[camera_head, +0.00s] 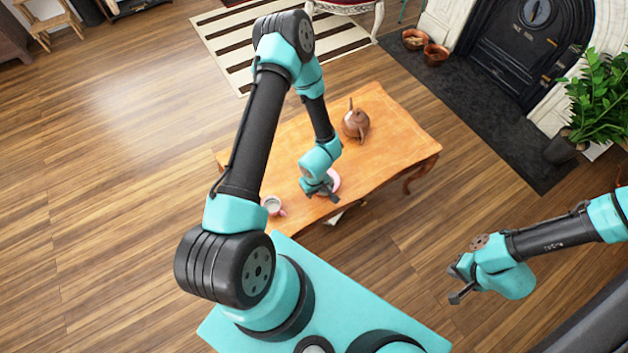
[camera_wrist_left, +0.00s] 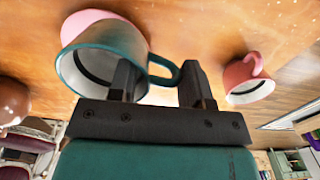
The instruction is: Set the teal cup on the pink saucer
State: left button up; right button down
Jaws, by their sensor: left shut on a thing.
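The teal cup (camera_wrist_left: 88,62) shows large in the left wrist view, its rim towards the camera and its handle at the right. My left gripper (camera_wrist_left: 160,82) is shut on it by the handle side, with the fingers either side of the handle area. The pink saucer (camera_wrist_left: 98,18) is partly hidden behind the cup; I cannot tell whether they touch. In the head view the saucer (camera_head: 336,182) shows beside my left gripper (camera_head: 324,193), which hides the cup there. My right gripper (camera_head: 459,284) looks open and empty, off the table's right side.
A pink cup (camera_head: 273,205) stands near the table's front left edge; it also shows in the left wrist view (camera_wrist_left: 248,78). A brown teapot (camera_head: 356,124) stands further back on the wooden table (camera_head: 400,140). The table's right part is clear.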

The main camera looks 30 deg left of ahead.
pick_arm(q)
jog(key=shift+w+a+f, duration=0.15)
jog(key=shift+w+a, duration=0.6)
jog(key=shift+w, duration=0.3)
jog(key=shift+w+a+f, duration=0.1)
jog(key=shift+w+a, duration=0.65)
jog(key=shift+w, duration=0.3)
jog(key=shift+w+a, duration=0.25)
jog(key=shift+w, duration=0.1)
jog(key=shift+f, duration=1.8)
jog(key=o, duration=1.1)
jog(key=shift+o, duration=0.2)
jog(key=shift+s, duration=0.1)
notch_tip(320, 180, up, 12)
